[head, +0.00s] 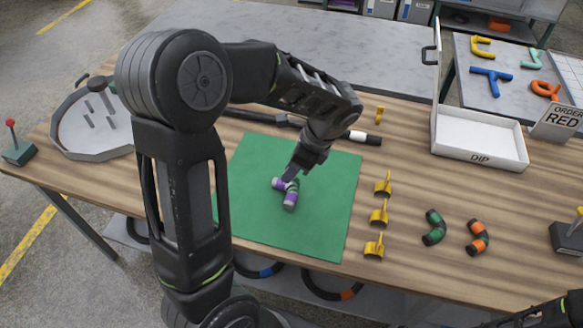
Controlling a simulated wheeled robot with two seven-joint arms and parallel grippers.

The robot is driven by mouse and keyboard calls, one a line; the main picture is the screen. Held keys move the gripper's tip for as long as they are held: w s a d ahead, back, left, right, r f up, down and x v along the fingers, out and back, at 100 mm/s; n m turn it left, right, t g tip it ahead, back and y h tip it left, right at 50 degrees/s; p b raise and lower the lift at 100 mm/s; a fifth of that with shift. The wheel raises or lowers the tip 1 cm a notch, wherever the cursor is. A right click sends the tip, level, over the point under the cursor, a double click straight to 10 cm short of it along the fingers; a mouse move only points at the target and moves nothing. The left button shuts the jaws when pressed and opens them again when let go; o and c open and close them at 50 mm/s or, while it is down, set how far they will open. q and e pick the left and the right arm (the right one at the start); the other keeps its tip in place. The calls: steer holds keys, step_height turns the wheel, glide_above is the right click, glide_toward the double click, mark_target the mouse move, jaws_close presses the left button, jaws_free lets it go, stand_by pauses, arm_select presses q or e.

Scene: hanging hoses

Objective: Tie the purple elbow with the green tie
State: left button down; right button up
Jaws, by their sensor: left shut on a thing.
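The purple elbow (290,201) lies on the green mat (328,195), with purple parts on both sides of a greyish middle. My left gripper (290,179) points down and is shut on the elbow's middle, which its fingers partly hide. I cannot tell whether the elbow touches the mat. A short curved black-and-green piece (434,227) lies on the wood at the right; I cannot tell whether it is the green tie. A dark part of my right arm shows at the bottom right corner, but its gripper is out of view.
Several yellow clips (379,215) stand right of the mat. A black-and-orange curved piece (478,237) lies beyond them. A grey tray (92,156) with pegs stands far left.

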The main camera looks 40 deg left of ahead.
mark_target(291, 196)
arm_select(q)
steer(key=shift+f+b, duration=1.2)
steer(key=shift+f, duration=0.7)
steer(key=shift+f, duration=0.1)
steer(key=shift+f+b, duration=0.2)
steer(key=shift+b, duration=0.1)
steer(key=shift+f+b, duration=0.6)
steer(key=shift+f, duration=0.3)
steer(key=shift+f+b, duration=0.6)
steer(key=shift+f, duration=0.25)
stand_by(0.5)
steer(key=c, duration=1.2)
jaws_free()
steer(key=shift+c, duration=0.2)
